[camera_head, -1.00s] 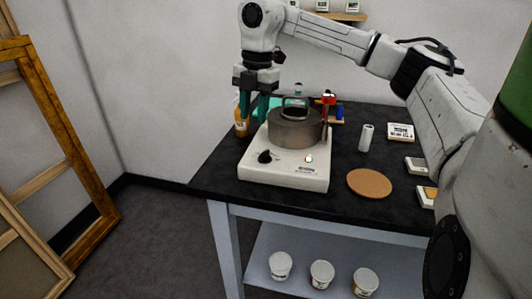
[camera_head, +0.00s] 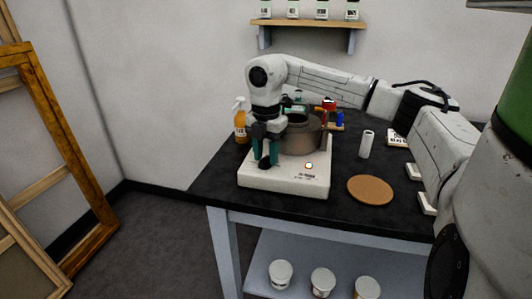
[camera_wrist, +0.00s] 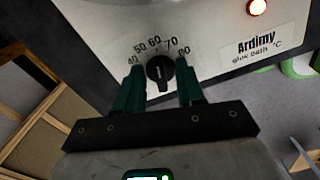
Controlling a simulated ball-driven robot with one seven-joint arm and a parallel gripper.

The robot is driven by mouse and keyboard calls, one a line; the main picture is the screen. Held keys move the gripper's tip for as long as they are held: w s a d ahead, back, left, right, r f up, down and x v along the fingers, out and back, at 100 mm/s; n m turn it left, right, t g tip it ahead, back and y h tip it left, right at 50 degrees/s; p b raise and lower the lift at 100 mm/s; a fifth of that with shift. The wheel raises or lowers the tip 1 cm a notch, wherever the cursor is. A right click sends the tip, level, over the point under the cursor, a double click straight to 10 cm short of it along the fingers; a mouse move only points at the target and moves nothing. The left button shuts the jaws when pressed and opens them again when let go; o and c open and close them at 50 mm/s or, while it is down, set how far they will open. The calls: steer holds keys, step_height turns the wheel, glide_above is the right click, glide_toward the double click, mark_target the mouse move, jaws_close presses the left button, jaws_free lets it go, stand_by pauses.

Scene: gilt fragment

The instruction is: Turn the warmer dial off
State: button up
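The warmer (camera_head: 285,182) is a white box on the black table, with a metal pot (camera_head: 302,140) on top. Its black dial (camera_head: 264,162) is on the front left; in the wrist view the dial (camera_wrist: 160,72) sits below numbers from 40 to 80. Its exact setting is hard to read. A round indicator light (camera_wrist: 257,7) glows orange-red. My gripper (camera_head: 265,158) points down at the dial. In the wrist view its two green fingers (camera_wrist: 160,80) are apart, one on each side of the dial, with narrow gaps; contact is not clear.
A round cork mat (camera_head: 370,189) and a white cylinder (camera_head: 366,144) are right of the warmer. An orange spray bottle (camera_head: 240,124) stands behind left. A wall shelf (camera_head: 308,22) holds jars. Several white tubs are on the lower shelf.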

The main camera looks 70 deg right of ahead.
steer(key=shift+c, duration=0.2)
jaws_close()
steer(key=shift+n, duration=0.3)
steer(key=n, duration=0.3)
steer(key=shift+w+n, duration=0.15)
steer(key=shift+n, duration=0.25)
steer(key=n, duration=0.4)
steer(key=shift+w+n, duration=0.15)
steer(key=shift+n, duration=0.15)
steer(key=n, duration=0.4)
steer(key=shift+w+a, duration=0.1)
steer(key=shift+w+a+n+p, duration=0.15)
steer(key=shift+n+p, duration=0.25)
steer(key=shift+n, duration=2.1)
